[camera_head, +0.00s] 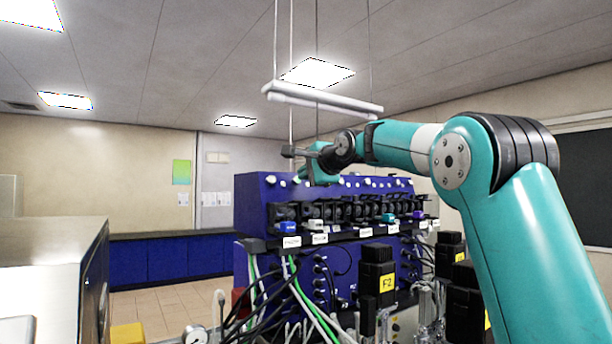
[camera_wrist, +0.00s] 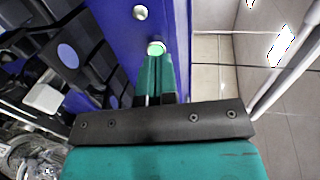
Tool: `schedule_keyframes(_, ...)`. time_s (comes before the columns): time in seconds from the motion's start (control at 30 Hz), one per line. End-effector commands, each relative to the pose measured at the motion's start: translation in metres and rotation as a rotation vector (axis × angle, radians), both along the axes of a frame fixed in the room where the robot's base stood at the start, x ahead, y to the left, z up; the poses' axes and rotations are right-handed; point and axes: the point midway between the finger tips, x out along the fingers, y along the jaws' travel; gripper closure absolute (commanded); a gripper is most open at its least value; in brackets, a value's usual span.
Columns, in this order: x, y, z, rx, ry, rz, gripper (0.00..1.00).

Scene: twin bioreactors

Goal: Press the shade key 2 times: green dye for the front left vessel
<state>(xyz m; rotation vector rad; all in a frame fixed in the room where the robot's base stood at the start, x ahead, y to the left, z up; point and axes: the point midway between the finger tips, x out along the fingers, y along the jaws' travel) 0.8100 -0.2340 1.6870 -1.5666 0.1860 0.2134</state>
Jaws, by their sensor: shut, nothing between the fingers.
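My gripper (camera_head: 306,174) is at the upper left of the blue control cabinet (camera_head: 250,215), by a row of small round keys along its top. In the wrist view the teal fingers (camera_wrist: 160,58) are shut together and empty. Their tips are at a round key lit pale green (camera_wrist: 156,47) on the blue panel. I cannot tell whether they touch it. A pale, unlit-looking key (camera_wrist: 140,12) sits further along the panel. The front left vessel cannot be singled out in either view.
Black pump heads, one with a blue part (camera_head: 288,226) and one with a green part (camera_head: 388,217), line the cabinet. Black motor units (camera_head: 377,262) and tubing stand in front. A lamp bar (camera_head: 320,100) hangs above. A metal-topped unit (camera_head: 45,260) stands left.

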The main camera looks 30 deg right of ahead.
Motion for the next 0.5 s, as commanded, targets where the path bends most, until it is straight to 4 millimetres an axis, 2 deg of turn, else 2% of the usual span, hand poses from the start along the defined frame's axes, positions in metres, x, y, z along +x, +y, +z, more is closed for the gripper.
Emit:
schedule_keyframes(0.33,-0.001,0.000,0.000,0.000,-0.001,0.000,1.00)
schedule_keyframes(0.5,-0.015,-0.001,0.003,0.000,-0.003,-0.001,1.00)
